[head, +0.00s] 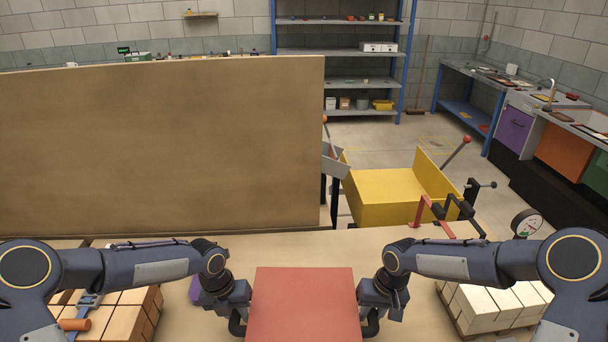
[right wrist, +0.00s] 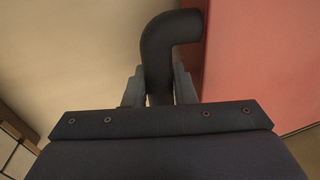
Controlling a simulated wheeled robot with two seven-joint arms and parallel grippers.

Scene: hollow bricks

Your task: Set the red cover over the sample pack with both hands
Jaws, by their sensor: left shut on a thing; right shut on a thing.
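The red cover (head: 303,304) is at the bottom centre of the head view, between my two grippers, with a dark handle on each side. My left gripper (head: 238,318) is shut on its left handle. My right gripper (head: 371,320) is shut on its right handle (right wrist: 168,48), a dark bent bar that stands between the fingers in the right wrist view. The cover's red side (right wrist: 255,65) fills the right of that view. I cannot tell how high the cover is above the table. The sample pack is not visible; the cover may hide it.
Tan bricks (head: 125,312) with a blue clamp tool stand at the left, pale bricks (head: 498,303) at the right. A purple object (head: 196,290) lies partly hidden by my left arm. A large brown board (head: 160,150) and a yellow bin (head: 385,200) stand behind. The table centre (head: 310,247) is clear.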

